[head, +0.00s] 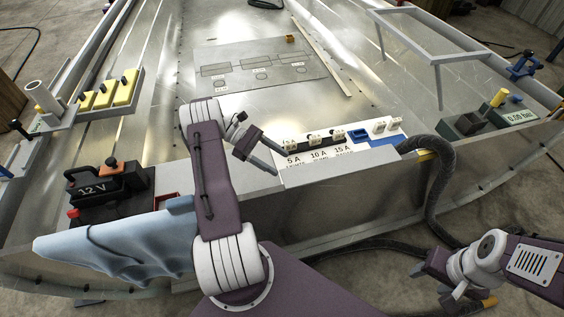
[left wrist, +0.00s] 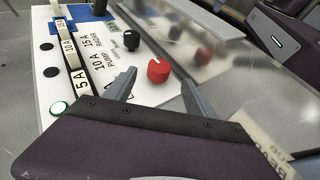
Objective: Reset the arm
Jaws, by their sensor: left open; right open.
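My left arm reaches up over the hull's front bench in the head view. Its gripper (head: 278,160) is open at the left end of a white panel (head: 350,152) labelled 5 A, 10 A and 15 A. In the left wrist view, the open fingers frame a red knob (left wrist: 158,71), with a black knob (left wrist: 131,41) just beyond. Nothing is seen held; whether the fingers touch the red knob cannot be told. My right gripper (head: 432,284) is open and empty at the lower right, outside the hull.
A 12 V battery (head: 108,190) and a blue cloth (head: 130,245) are at left. Yellow blocks (head: 110,94) lie on a left tray. A dark hose (head: 440,190) curves down at right. A grey frame (head: 410,40) stands behind. The hull floor's middle (head: 170,120) is mostly bare.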

